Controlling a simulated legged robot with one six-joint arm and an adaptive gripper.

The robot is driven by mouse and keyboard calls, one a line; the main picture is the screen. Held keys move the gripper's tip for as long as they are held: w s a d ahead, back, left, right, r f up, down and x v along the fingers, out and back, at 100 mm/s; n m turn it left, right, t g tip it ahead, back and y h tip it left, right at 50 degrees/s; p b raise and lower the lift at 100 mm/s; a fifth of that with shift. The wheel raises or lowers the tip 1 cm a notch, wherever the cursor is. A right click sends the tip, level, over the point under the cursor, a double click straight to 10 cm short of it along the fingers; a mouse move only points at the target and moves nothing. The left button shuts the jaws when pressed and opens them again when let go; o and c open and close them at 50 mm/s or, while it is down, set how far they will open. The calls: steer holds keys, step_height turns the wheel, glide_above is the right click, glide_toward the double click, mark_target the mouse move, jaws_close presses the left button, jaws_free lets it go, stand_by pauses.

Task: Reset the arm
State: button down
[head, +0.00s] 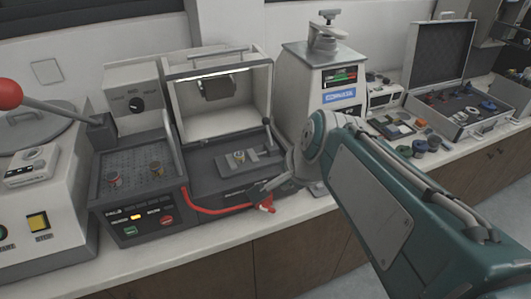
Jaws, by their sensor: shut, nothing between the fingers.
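My arm reaches in from the lower right of the head view, and my gripper (266,207) is at its far end, over the front edge of the bench. The gripper is small in the picture, shut and empty, beside the front of the machine with the open lit chamber (222,100). A red curved handle or hose (205,211) runs along that machine's front and ends close to the gripper; I cannot tell whether they touch. My arm hides part of the bench and of the cabinet fronts.
A tray with two small round pieces (132,178) sits left of the chamber. A lever with a red knob (10,94) stands at far left. A white instrument (325,75), several small parts and an open case (462,118) are to the right. Cabinets (290,262) lie below the bench.

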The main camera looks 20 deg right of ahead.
steer(key=shift+s+d+n, duration=0.15)
steer(key=shift+d+n, duration=0.1)
steer(key=shift+n, duration=0.05)
steer(key=shift+a, duration=0.25)
steer(key=s+a+f+n+h, duration=0.1)
steer(key=s+a+n, duration=0.2)
steer(key=s+n, duration=0.4)
steer(key=n, duration=0.6)
steer(key=shift+a+f+n, duration=0.25)
steer(key=shift+a+n, duration=0.1)
steer(key=shift+n, duration=0.05)
